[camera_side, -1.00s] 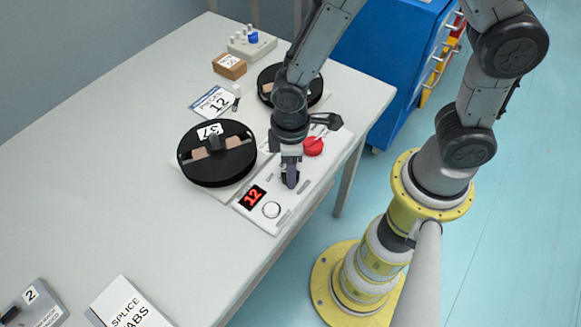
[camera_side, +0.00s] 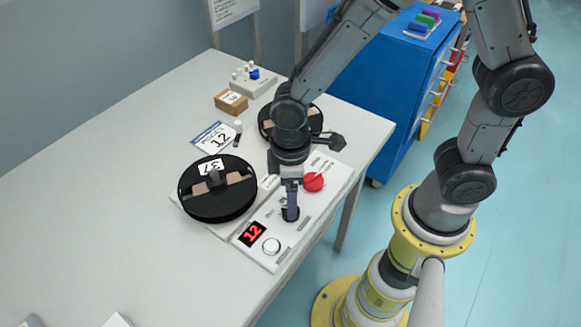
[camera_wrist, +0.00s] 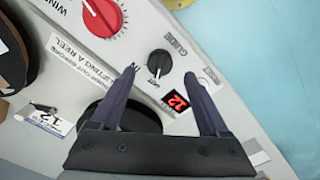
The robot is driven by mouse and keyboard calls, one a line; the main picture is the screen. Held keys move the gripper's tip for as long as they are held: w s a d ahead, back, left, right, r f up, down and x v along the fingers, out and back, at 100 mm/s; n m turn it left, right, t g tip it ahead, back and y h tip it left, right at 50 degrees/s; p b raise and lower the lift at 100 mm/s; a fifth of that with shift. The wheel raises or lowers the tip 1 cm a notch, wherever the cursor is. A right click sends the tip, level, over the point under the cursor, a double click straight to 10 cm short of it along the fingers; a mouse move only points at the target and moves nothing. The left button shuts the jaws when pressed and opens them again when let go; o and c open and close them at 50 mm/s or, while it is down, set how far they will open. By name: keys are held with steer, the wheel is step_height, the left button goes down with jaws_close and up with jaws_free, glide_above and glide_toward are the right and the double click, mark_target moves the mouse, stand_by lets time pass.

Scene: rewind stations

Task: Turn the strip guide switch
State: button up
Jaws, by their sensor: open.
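The strip guide switch is a black knob (camera_wrist: 159,63) with a white pointer mark, beside the word GUIDE on the white panel (camera_wrist: 75,70). In the wrist view the knob appears between and just beyond the tips of my open gripper (camera_wrist: 159,73). Its pointer is towards the lower side of the picture. In the side view my gripper (camera_side: 291,217) points down at the panel (camera_side: 268,261), between the red knob and the display, and mostly hides the switch. I cannot tell whether the fingers touch it. Nothing is held.
A red knob (camera_side: 313,183) and a red display (camera_side: 252,234) reading 12 flank the switch. A black reel (camera_side: 217,203) marked 37 stands left; another reel (camera_side: 313,115) is behind my arm. A blue cabinet (camera_side: 400,75) stands past the table.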

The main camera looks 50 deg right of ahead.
step_height(320, 180, up, 10)
steer(key=shift+f, duration=0.15)
stand_by(0.3)
